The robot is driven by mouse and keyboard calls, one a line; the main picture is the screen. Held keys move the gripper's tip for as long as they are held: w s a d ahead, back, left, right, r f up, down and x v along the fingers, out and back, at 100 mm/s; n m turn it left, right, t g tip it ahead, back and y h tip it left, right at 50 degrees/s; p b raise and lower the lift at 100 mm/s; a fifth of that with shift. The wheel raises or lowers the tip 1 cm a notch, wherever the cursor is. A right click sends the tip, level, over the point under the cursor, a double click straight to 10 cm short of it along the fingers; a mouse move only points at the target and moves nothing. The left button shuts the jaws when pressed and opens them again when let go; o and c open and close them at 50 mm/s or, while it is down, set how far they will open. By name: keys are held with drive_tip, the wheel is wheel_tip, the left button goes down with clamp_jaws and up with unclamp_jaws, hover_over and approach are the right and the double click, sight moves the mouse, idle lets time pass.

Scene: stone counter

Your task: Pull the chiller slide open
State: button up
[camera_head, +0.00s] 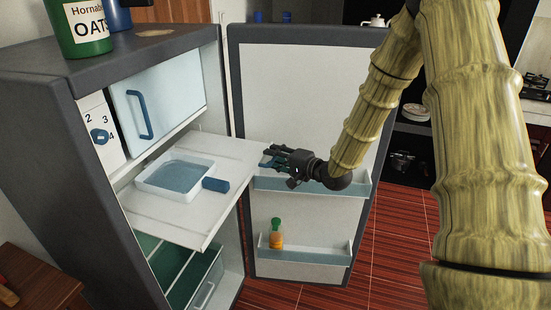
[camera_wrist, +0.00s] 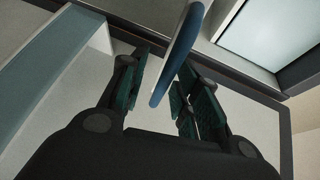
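The open fridge has a white flat shelf (camera_head: 190,218) extending out of its middle, which looks like the chiller slide. My gripper (camera_head: 268,158) is near the shelf's far right corner, in front of the open door. In the wrist view my gripper (camera_wrist: 160,95) has its fingers apart. A blue-edged white piece (camera_wrist: 180,50) shows in the gap between them; I cannot tell what it belongs to or whether the fingers touch it.
The fridge door (camera_head: 300,100) stands open behind my gripper, with door bins (camera_head: 310,187); an orange bottle (camera_head: 276,236) is in the lower one. Above the shelf is a white compartment with a blue handle (camera_head: 140,114). Green-fronted drawers (camera_head: 200,275) lie below. A green oats tin (camera_head: 80,28) stands on top.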

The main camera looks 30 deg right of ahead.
drive_tip(key=v, duration=1.2)
idle(0.4)
drive_tip(key=s+a+f+n+g+h, duration=0.1)
drive_tip(key=s+a+f+n+g, duration=0.2)
drive_tip(key=f, duration=0.6)
drive_tip(key=s+a+f+n+g+h, duration=0.1)
drive_tip(key=s+a+f+g+h, duration=0.2)
drive_tip(key=f, duration=0.5)
drive_tip(key=s+a+f+n+g, duration=0.1)
drive_tip(key=s+a+f+n, duration=0.15)
drive_tip(key=s+f, duration=0.45)
drive_tip(key=s+a+f+n+g+h, duration=0.1)
drive_tip(key=s+a+f+n+g, duration=0.1)
drive_tip(key=s+f, duration=0.6)
drive_tip(key=s+a+f+n+g+h, duration=0.1)
drive_tip(key=s+a+f+n+g, duration=0.2)
drive_tip(key=s+f, duration=0.6)
drive_tip(key=s+a+g+b, duration=0.1)
drive_tip(key=s+a+g, duration=0.1)
drive_tip(key=s, duration=0.4)
drive_tip(key=shift+a+n+g, duration=0.3)
drive_tip(key=shift+a+n, duration=0.05)
drive_tip(key=shift+a, duration=0.5)
